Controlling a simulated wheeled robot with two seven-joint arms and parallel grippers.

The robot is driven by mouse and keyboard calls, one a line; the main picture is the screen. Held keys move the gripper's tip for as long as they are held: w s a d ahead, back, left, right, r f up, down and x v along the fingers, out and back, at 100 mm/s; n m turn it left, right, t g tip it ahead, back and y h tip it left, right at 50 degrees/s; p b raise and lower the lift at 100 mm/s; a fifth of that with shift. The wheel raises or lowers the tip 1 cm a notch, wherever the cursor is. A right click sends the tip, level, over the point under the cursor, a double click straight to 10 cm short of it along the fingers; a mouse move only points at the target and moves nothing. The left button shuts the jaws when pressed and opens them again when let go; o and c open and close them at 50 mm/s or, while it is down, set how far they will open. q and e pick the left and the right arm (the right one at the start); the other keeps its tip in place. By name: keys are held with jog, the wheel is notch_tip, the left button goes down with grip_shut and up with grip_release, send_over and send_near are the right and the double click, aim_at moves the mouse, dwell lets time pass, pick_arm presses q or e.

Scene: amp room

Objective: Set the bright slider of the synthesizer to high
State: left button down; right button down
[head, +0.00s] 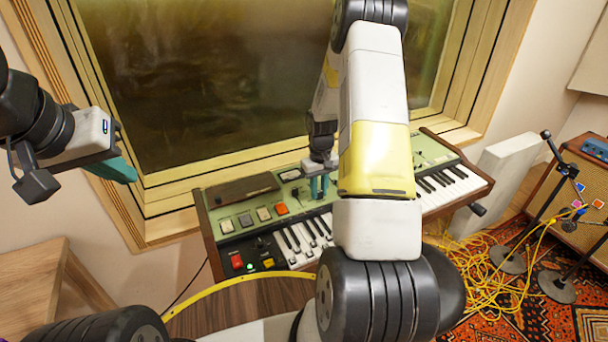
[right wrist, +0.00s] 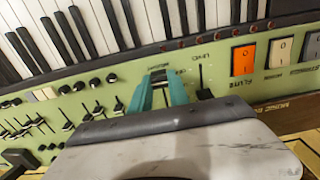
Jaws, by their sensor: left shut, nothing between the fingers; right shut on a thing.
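The synthesizer (head: 235,226) has a green panel behind its keys. My right gripper (head: 318,180) reaches down onto the panel. In the right wrist view its teal fingers (right wrist: 160,78) are shut on the small bright slider cap. The fingers hide most of this slider (right wrist: 159,74); its label shows upside down beside the tips, towards the keys. The grip lies near the key-side end of the panel there. A neighbouring slider (right wrist: 204,93) has its black cap at the end away from the keys. My left gripper (head: 124,172) is shut and empty, in the air at the left.
Several rocker switches, one orange (right wrist: 243,60), lie beside the sliders. More sliders and knobs (right wrist: 80,100) crowd the panel's other side. Yellow cables (head: 465,265) cover the rug at the right, by the mic stands (head: 553,285). A window (head: 200,80) rises behind.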

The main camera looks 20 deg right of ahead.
aim_at(308, 184)
jog(key=w, duration=0.5)
jog(key=w+a, duration=0.1)
jog(key=w, duration=0.2)
jog(key=shift+r, duration=0.1)
jog(key=c, duration=1.2)
grip_release()
jog(key=shift+c, duration=0.2)
notch_tip(308, 184, up, 8)
